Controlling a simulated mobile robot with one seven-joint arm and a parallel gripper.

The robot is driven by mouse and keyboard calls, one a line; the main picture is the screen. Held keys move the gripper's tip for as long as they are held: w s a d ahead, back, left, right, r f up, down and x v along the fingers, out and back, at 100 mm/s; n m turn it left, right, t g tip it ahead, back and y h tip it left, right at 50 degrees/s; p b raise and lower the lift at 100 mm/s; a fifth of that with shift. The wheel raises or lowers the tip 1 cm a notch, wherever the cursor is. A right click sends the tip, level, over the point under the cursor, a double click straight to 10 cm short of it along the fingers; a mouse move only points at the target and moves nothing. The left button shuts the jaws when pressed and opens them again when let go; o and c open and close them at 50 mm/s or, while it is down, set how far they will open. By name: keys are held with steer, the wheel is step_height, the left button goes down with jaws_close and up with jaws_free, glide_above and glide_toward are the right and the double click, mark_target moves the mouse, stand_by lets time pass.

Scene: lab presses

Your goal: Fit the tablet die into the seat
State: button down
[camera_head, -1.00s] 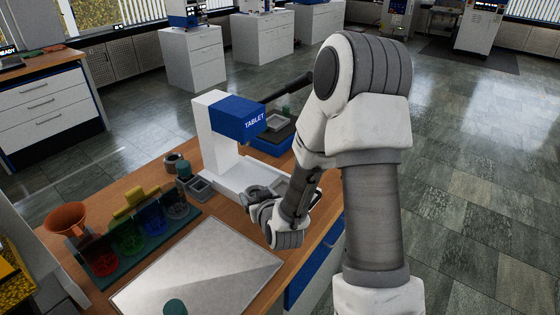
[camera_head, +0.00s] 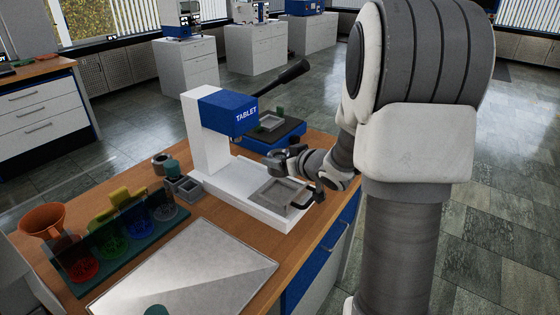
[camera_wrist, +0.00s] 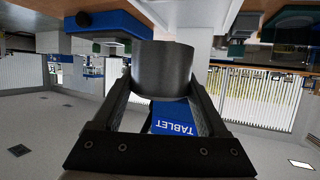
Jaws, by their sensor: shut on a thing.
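The tablet die is a dark grey cylinder (camera_wrist: 162,66) held between the two fingers of my gripper (camera_wrist: 160,92) in the wrist view. In the head view my gripper (camera_head: 281,160) is small and partly hidden by my own wrist, just right of the blue press head and above the back of the press base. The white press (camera_head: 208,140) has a blue head marked TABLET (camera_head: 228,112). On its white base lies a square grey frame (camera_head: 281,192) with a black handle, which looks like the seat. The die is above and apart from it.
A dark lever (camera_head: 282,76) rises from the press head. A second blue unit (camera_head: 270,140) with a grey tray stands behind. Small grey containers (camera_head: 186,187) and a rack with coloured cups (camera_head: 114,244) stand left. A light flat board (camera_head: 188,268) lies in front.

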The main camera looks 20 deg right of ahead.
steer(key=shift+r, duration=0.1)
stand_by(0.3)
steer(key=b, duration=0.4)
glide_above(280, 194)
steer(key=shift+f, duration=2.95)
steer(key=shift+f+b, duration=0.85)
steer(key=shift+f, duration=0.35)
jaws_free()
steer(key=shift+s, duration=0.1)
steer(key=p+v, duration=0.2)
steer(key=v, duration=1.5)
steer(key=shift+s+p, duration=0.15)
steer(key=shift+p, duration=0.25)
steer(key=shift+r, duration=0.1)
